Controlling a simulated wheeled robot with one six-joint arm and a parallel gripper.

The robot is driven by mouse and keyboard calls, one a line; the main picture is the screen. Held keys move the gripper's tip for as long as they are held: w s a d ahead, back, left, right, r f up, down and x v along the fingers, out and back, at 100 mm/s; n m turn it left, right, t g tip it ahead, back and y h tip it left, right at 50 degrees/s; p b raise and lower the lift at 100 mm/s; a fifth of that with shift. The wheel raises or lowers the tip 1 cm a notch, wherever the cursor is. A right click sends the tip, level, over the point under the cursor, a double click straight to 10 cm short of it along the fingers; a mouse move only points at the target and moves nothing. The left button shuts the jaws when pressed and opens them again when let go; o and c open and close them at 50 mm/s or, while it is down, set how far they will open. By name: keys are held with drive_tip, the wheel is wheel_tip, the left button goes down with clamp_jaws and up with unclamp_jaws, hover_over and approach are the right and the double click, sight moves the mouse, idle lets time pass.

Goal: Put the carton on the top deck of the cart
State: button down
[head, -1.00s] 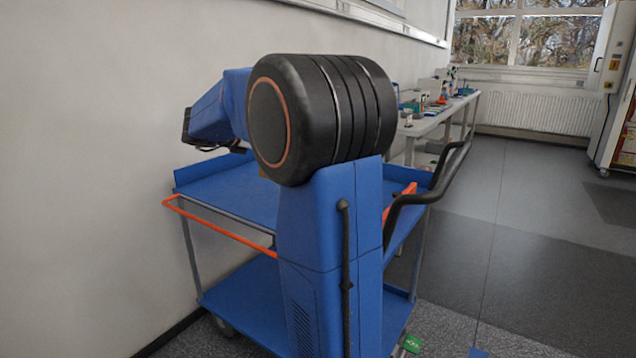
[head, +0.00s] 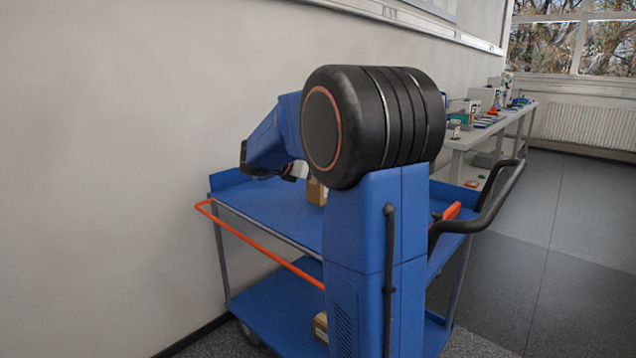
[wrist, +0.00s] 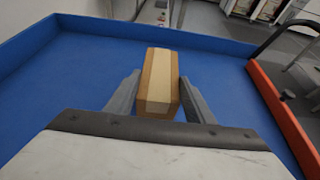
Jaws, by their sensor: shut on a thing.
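The brown carton (wrist: 158,82) with a pale tape strip is between the two grey fingers of my gripper (wrist: 158,92) in the wrist view. My gripper is shut on it, over the blue top deck (wrist: 75,90) of the cart. In the head view a carton (head: 316,191) shows at the top deck (head: 270,207), beside my arm's end and partly hidden by my arm. I cannot tell whether its underside touches the deck. The gripper's fingers are hidden in the head view.
Another carton (head: 320,326) lies on the cart's lower deck (head: 275,312), partly hidden by my arm. The top deck has raised blue edges, an orange bar (head: 262,245) and a black handle (head: 485,210). The deck around the held carton is clear.

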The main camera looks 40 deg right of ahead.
sight(317, 193)
drive_tip(key=shift+f, duration=1.5)
drive_tip(key=shift+f, duration=0.2)
drive_tip(key=c, duration=0.8)
unclamp_jaws()
drive_tip(key=shift+c, duration=0.2)
drive_tip(key=shift+r, duration=0.1)
